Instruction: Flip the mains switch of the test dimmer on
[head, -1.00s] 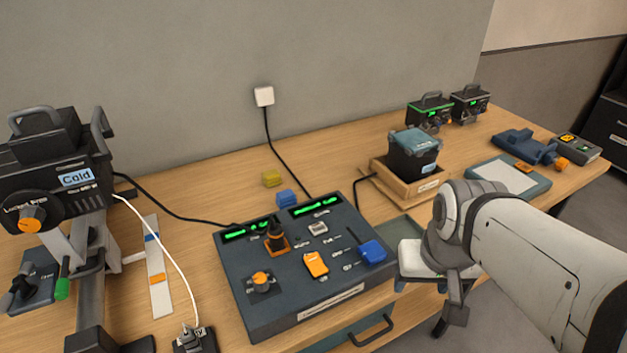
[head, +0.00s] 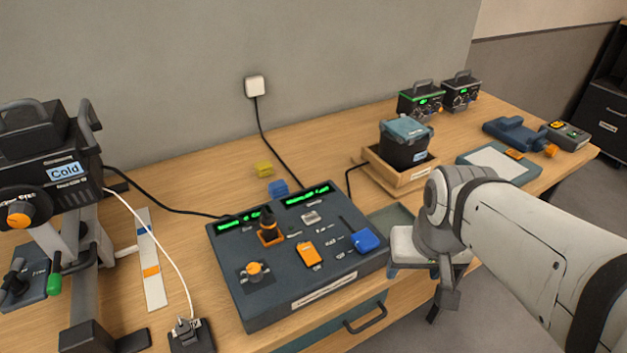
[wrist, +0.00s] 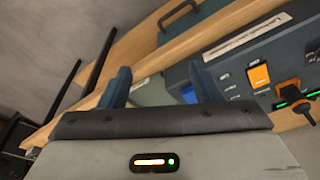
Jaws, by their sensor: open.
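The dark blue console (head: 260,300), which I take for the test dimmer, lies on the table's front part with two green displays. It carries an orange rocker (head: 309,254), an orange knob (head: 254,269), a black-and-orange lever (head: 268,228) and a blue cap or cover (head: 365,240). Its small labels are unreadable, so I cannot confirm which part is the mains switch. My gripper (wrist: 160,78) is open, its blue fingers apart with nothing held. It is right of the console at the table's front edge. The orange rocker (wrist: 258,75) shows right of the fingers in the wrist view, untouched.
A wooden tray (head: 397,178) holds a dark box (head: 403,148). A drawer handle (head: 365,319) juts out below the console.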

